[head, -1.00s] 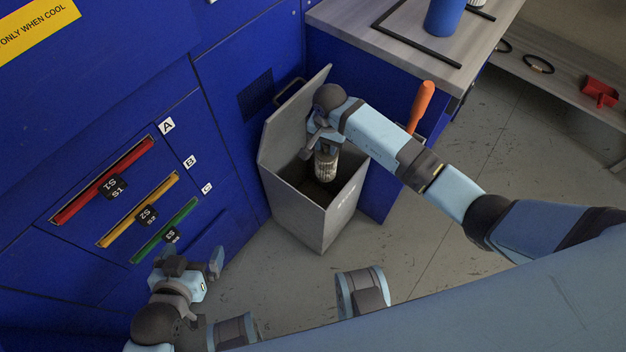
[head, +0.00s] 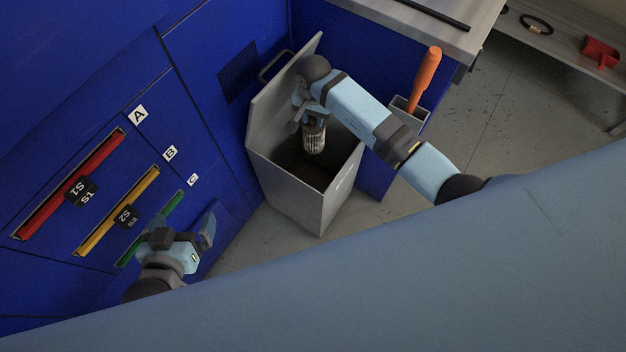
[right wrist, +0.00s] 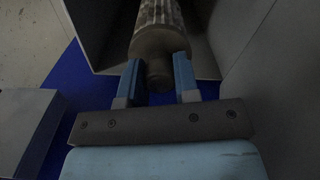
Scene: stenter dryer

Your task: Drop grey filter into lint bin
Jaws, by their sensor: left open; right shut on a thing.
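The grey filter (head: 314,136) is a ribbed cylinder that hangs in the mouth of the lint bin. My right gripper (head: 310,115) is shut on its upper end. In the right wrist view, the two blue fingers (right wrist: 158,84) hold the neck of the grey filter (right wrist: 157,30). The lint bin (head: 308,207) is a grey metal box with its lid (head: 280,105) tilted open against the blue machine. Its inside is dark. My left gripper (head: 185,237) is open and empty, in front of the green slot.
The blue machine on the left has a red bar (head: 70,185), a yellow bar (head: 118,210) and a green bar (head: 150,230). An orange-handled tool (head: 428,75) stands in a holder on the counter's side. Grey floor (head: 262,240) lies around the bin.

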